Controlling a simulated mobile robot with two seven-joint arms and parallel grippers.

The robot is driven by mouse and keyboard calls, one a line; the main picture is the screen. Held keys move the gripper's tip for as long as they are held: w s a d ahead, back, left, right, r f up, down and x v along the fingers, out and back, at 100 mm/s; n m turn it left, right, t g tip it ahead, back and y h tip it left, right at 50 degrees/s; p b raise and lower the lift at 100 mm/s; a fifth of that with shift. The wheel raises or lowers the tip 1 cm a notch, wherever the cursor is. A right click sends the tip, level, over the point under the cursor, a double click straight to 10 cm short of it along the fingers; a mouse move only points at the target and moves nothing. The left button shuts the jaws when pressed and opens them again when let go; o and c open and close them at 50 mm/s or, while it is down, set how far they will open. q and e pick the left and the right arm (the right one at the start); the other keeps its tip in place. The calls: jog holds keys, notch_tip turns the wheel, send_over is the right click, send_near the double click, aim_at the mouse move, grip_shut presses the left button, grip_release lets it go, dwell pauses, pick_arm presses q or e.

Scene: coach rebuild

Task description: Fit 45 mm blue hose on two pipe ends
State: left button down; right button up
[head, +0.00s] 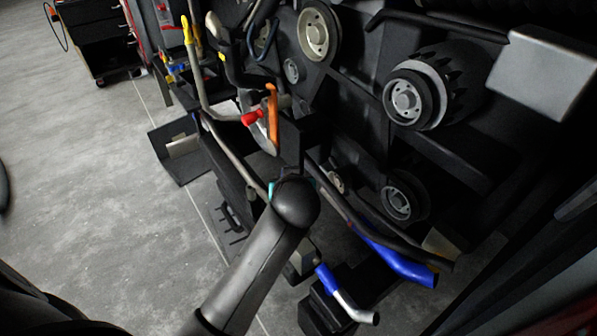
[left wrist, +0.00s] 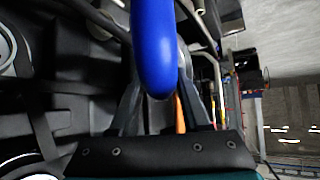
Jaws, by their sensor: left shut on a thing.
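A thick, smooth blue hose (left wrist: 155,45) fills the middle of the left wrist view, its near end rounded towards the camera. My left gripper (left wrist: 159,82) is shut on it, one dark finger on each side. In the head view my left forearm and wrist hide most of this gripper. A blue hose length (head: 398,262) lies low at the right there, alongside a dark pipe. A short blue piece with a silver bent end (head: 348,304) is below it. I cannot tell which blue part is the held hose, nor identify the two pipe ends. My right gripper is not in view.
The engine side with pulleys (head: 403,98) and dark brackets fills the right. An orange strip (head: 272,115) and a red knob (head: 251,118) stand just beyond my wrist. A tool cabinet (head: 98,35) is far left. The grey floor (head: 90,180) at left is clear.

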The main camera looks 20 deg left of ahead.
pick_arm(q)
jog(key=w+a+f+n+g+y, duration=0.1)
jog(key=n, duration=0.1)
jog(key=w+a+f+n+g+y, duration=0.1)
jog(key=w, duration=0.1)
jog(key=shift+w+a+f+n+y, duration=0.2)
jog(key=shift+f+n+y, duration=0.1)
jog(key=shift+n, duration=0.1)
jog(key=shift+w+f+n+g+y+b, duration=0.3)
jog(key=shift+w+n+g+b, duration=0.1)
jog(key=shift+w+n, duration=0.25)
jog(key=shift+w+d+n+g+y, duration=0.15)
jog(key=shift+w+n+g+y, duration=0.15)
jog(key=shift+w+n+g, duration=0.2)
notch_tip(320, 180, down, 5)
jog(key=b, duration=0.4)
jog(key=shift+r, duration=0.15)
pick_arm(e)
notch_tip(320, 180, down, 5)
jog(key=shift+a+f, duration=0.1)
pick_arm(q)
jog(key=shift+f+b, duration=0.25)
jog(key=shift+b, duration=0.05)
jog(key=shift+f, duration=0.35)
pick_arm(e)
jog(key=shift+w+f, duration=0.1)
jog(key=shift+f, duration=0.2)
